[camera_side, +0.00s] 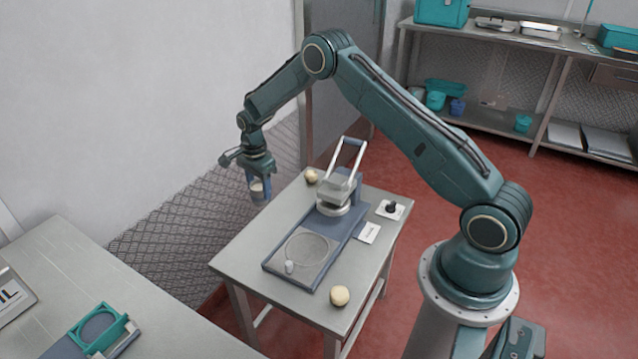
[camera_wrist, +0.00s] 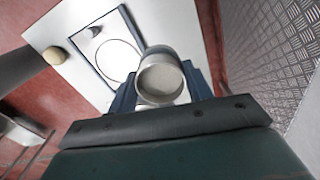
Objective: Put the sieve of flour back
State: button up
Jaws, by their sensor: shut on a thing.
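My gripper (camera_side: 259,194) hangs at the far left edge of the middle table, pointing down, and is shut on the sieve (camera_side: 257,186). The sieve is a small pale round cup held above the table height. In the wrist view the sieve (camera_wrist: 160,79) sits between the two blue fingers, its round mouth towards the camera, with pale grey-white flour (camera_wrist: 161,81) inside. The sieve's underside is hidden.
The middle table (camera_side: 240,262) bears a blue-grey base plate (camera_side: 275,264) with a ring outline, a press-like device (camera_side: 340,185) with a raised handle, and two pale balls, one of them (camera_side: 340,295) in front. A wall is close behind.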

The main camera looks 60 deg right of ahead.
jog(key=w+a+r, duration=0.2)
jog(key=w+r, duration=0.1)
jog(key=w, duration=0.1)
jog(key=shift+w+a+r, duration=0.15)
jog(key=shift+a+r, duration=0.15)
jog(key=shift+f, duration=0.1)
notch_tip(320, 180, down, 16)
jog(key=shift+f, duration=0.1)
dwell(0.3)
jog(key=shift+f, duration=1.85)
jog(key=shift+f, duration=0.15)
jog(key=o, duration=1)
